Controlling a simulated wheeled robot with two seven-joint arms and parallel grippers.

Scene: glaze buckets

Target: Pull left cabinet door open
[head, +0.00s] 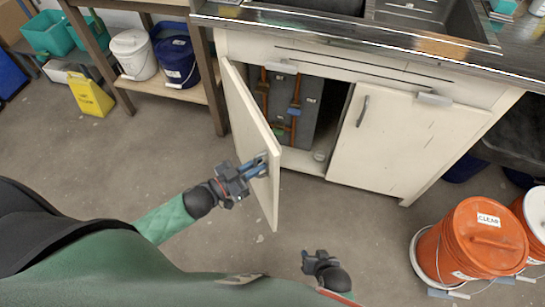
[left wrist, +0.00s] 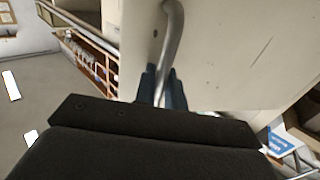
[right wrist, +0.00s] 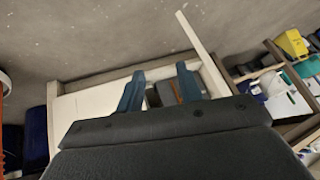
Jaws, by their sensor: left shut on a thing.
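The left cabinet door (head: 249,125) is cream-coloured and stands swung out from the cabinet under the sink. My left gripper (head: 258,167) is at the outer face of this door, near its free edge. In the left wrist view its fingers (left wrist: 160,88) are closed around the curved metal handle (left wrist: 172,35). The open side shows a dark interior with a grey case with orange straps (head: 291,105). The right cabinet door (head: 390,140) is shut. My right gripper (head: 318,258) is low in front of the cabinet; its fingers (right wrist: 160,88) are apart and empty in the right wrist view.
Orange buckets (head: 482,240) stand on the floor at the right. At the left, a wooden shelf holds a white bucket (head: 134,54) and a dark blue bucket (head: 178,62). A yellow bin (head: 90,95) stands beside it.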

